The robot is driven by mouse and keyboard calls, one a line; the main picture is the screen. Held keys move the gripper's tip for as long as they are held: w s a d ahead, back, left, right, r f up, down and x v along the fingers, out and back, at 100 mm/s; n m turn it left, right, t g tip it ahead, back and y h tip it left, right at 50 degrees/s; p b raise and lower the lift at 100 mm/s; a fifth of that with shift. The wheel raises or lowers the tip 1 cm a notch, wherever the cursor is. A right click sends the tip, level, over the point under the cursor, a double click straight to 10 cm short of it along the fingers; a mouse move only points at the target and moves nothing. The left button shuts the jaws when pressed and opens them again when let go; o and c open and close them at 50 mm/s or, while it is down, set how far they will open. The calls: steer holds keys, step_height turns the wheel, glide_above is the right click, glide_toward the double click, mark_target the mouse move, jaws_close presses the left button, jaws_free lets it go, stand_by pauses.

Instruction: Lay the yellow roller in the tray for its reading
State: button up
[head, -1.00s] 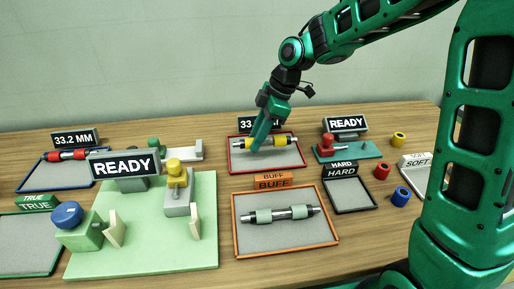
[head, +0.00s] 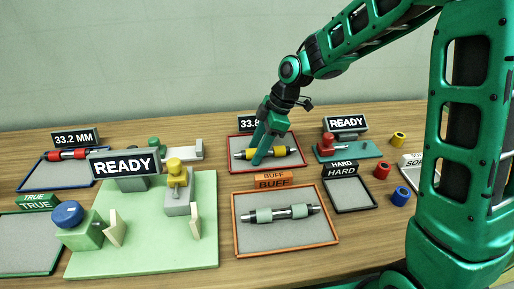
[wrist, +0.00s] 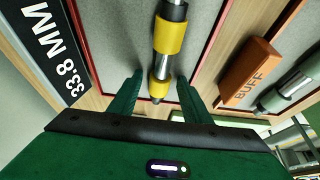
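The yellow roller (head: 280,151), a dark and silver shaft with two yellow bands, lies in the red-rimmed tray (head: 235,170) in the head view. It also shows in the wrist view (wrist: 168,38), running up between my fingers. My gripper (head: 256,162) is down at the roller. In the wrist view my gripper (wrist: 160,78) has a finger on each side of the roller, with a small gap on both sides, so it looks open. The display behind the tray reads 33.8 MM in the wrist view (wrist: 58,55); my gripper partly hides it in the head view.
An orange-rimmed BUFF tray (head: 236,240) holding a pale green roller stands in front. A blue-rimmed tray (head: 40,182) with a red roller is at left, display 33.2 MM. A green fixture (head: 150,250) reads READY. A small HARD tray (head: 352,195) stands at right.

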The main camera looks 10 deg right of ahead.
steer(key=v, duration=1.2)
steer(key=s+d+m+t+h, duration=0.1)
steer(key=s+d+m, duration=0.45)
steer(key=d, duration=0.35)
steer(key=s+d+m+h, duration=0.2)
steer(key=s+d+m, duration=0.35)
steer(key=d, duration=0.35)
steer(key=s+d+f+m, duration=0.1)
steer(key=s+d+m, duration=0.2)
steer(key=s, duration=0.3)
steer(key=s+d+f+m, duration=0.1)
steer(key=s+d+m, duration=0.2)
steer(key=s+m, duration=0.3)
steer(key=s+d+f+m+g+h, duration=0.1)
steer(key=s+d+f+m, duration=0.1)
steer(key=s+d+m, duration=0.2)
steer(key=s, duration=0.2)
steer(key=shift+s, duration=0.4)
